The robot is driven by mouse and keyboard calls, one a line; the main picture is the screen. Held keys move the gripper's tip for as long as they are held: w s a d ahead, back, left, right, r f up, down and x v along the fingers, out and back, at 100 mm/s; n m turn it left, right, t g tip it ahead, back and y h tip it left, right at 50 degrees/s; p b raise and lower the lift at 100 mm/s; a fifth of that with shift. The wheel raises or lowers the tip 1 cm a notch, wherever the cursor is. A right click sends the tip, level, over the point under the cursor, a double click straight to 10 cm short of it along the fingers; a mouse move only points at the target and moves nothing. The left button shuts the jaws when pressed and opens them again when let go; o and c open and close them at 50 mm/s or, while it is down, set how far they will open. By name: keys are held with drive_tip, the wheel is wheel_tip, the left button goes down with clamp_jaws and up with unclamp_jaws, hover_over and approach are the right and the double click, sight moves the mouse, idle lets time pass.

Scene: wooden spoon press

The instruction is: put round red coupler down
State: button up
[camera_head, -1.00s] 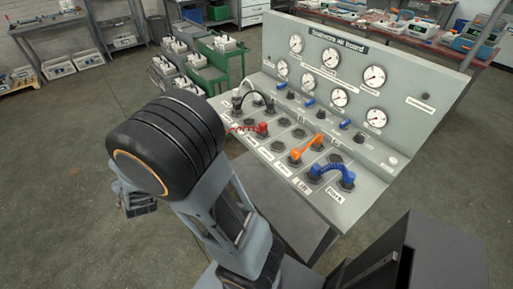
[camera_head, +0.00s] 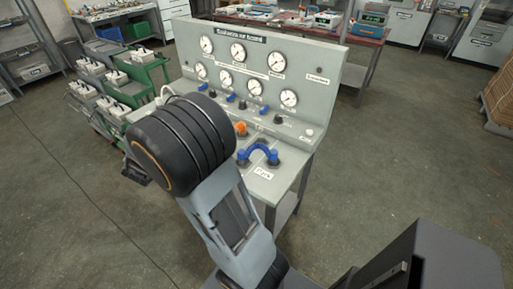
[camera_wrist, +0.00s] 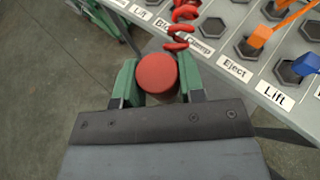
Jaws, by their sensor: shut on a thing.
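The round red coupler (camera_wrist: 157,70) is between the green fingers of my gripper (camera_wrist: 158,84) in the wrist view, and the gripper is shut on it. Its round face points to the wrist camera. A red coiled hose (camera_wrist: 182,14) shows just beyond it; whether it joins the coupler cannot be seen. The coupler is over the floor, just off the labelled front edge of the air board (camera_wrist: 222,60). In the head view my black wrist hides the coupler and the left part of the board (camera_head: 284,172).
An orange coupler (camera_wrist: 262,35) and a blue one (camera_wrist: 304,65) sit in sockets. Gauges (camera_head: 238,51) stand on the back panel. Green carts with trays (camera_head: 140,68) stand left of the board.

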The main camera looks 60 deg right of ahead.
drive_tip(key=s+d+f+m+g+h+b, duration=0.1)
drive_tip(key=s+d+m+g, duration=0.35)
drive_tip(key=d, duration=0.35)
drive_tip(key=s+d+m+g+h+b, duration=0.1)
drive_tip(key=s+d+m+g+b, duration=0.1)
drive_tip(key=s+d+m+g, duration=0.4)
drive_tip(key=s+d+f+m+g+h+b, duration=0.1)
drive_tip(key=s+d+m+g, duration=0.25)
drive_tip(key=d, duration=0.55)
drive_tip(key=shift+n+g, duration=0.3)
drive_tip(key=shift+g, duration=0.1)
drive_tip(key=shift+s+d+f, duration=0.35)
drive_tip(key=shift+d+f, duration=1.15)
drive_tip(key=shift+d, duration=0.65)
drive_tip(key=shift+s+d+f, duration=0.4)
drive_tip(key=shift+d+f, duration=1.05)
drive_tip(key=shift+d, duration=0.75)
drive_tip(key=shift+s+d+f, duration=0.35)
drive_tip(key=shift+d+f, duration=1.15)
drive_tip(key=shift+d, duration=0.65)
drive_tip(key=f, duration=0.3)
drive_tip(key=shift+d, duration=0.25)
drive_tip(key=shift+f, duration=0.3)
drive_tip(key=shift+f, duration=0.15)
